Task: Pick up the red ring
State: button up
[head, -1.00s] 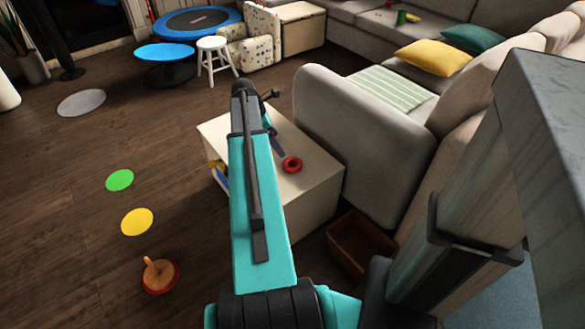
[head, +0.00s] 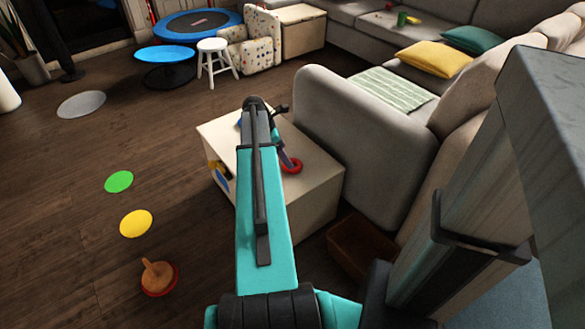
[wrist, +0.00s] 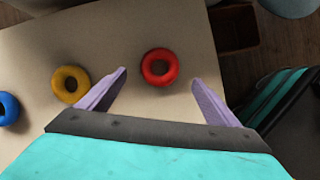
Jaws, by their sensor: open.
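The red ring (wrist: 159,67) lies flat on the top of a pale low table (wrist: 170,22). In the wrist view it sits just beyond and between the two fingertips of my gripper (wrist: 159,77). My gripper is open and empty. In the head view the red ring (head: 291,166) is near the middle of the table (head: 320,190), partly covered by my gripper (head: 289,163).
A yellow ring (wrist: 71,84) and a blue ring (wrist: 7,108) lie left of the red one. A grey sofa (head: 355,130) stands right behind the table. A brown box (head: 360,248) sits on the floor beside it. A ring stand (head: 158,276) is on the floor at left.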

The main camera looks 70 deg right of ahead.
aim_at(295, 161)
jog(key=shift+s+d+f, duration=0.2)
jog(key=shift+s+f, duration=0.05)
jog(key=shift+f, duration=0.4)
jog(key=shift+f, duration=0.1)
jog(key=shift+b+x, duration=0.95)
jog(key=shift+x, duration=1.55)
jog(key=shift+s, duration=0.1)
jog(key=c, duration=1.1)
jog(key=shift+c, duration=0.2)
